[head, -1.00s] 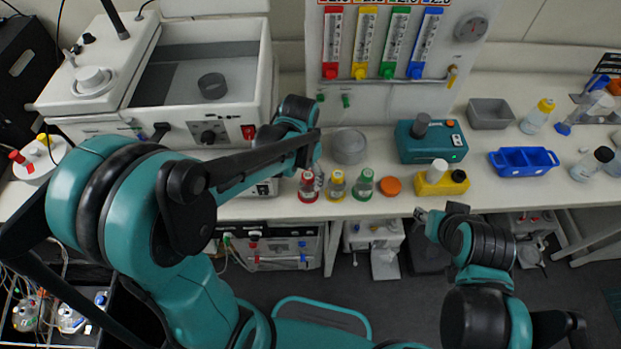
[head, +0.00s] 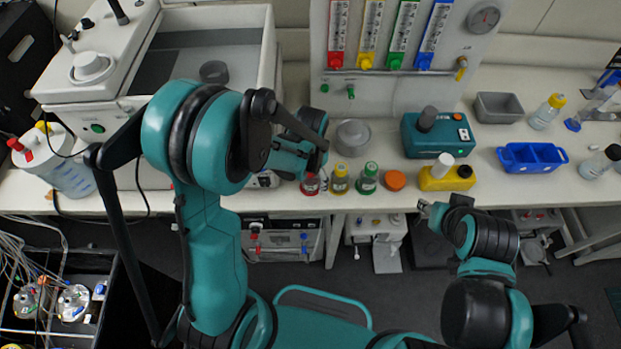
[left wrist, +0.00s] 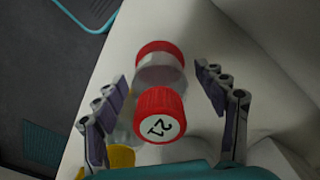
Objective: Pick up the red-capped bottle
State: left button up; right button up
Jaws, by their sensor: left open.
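The red-capped bottle (head: 311,184) stands upright near the front edge of the bench, partly hidden by my left arm in the head view. In the left wrist view its red cap (left wrist: 160,115), marked 21, and a red band at its base show between the fingers. My left gripper (left wrist: 162,76) is open, with a finger on each side of the bottle and visible gaps between. In the head view the left gripper (head: 319,162) is just above the bottle. My right gripper (head: 426,208) is in front of the bench edge; its jaws are too small to read.
A yellow-capped bottle (head: 340,180) and a green-capped bottle (head: 367,178) stand close to the right. An orange disc (head: 395,181) and a yellow block (head: 446,179) follow. A grey round container (head: 352,138) stands behind. Bare bench lies before the blue tray (head: 532,158).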

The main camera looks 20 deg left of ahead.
pick_arm(q)
jog(key=c, duration=1.4)
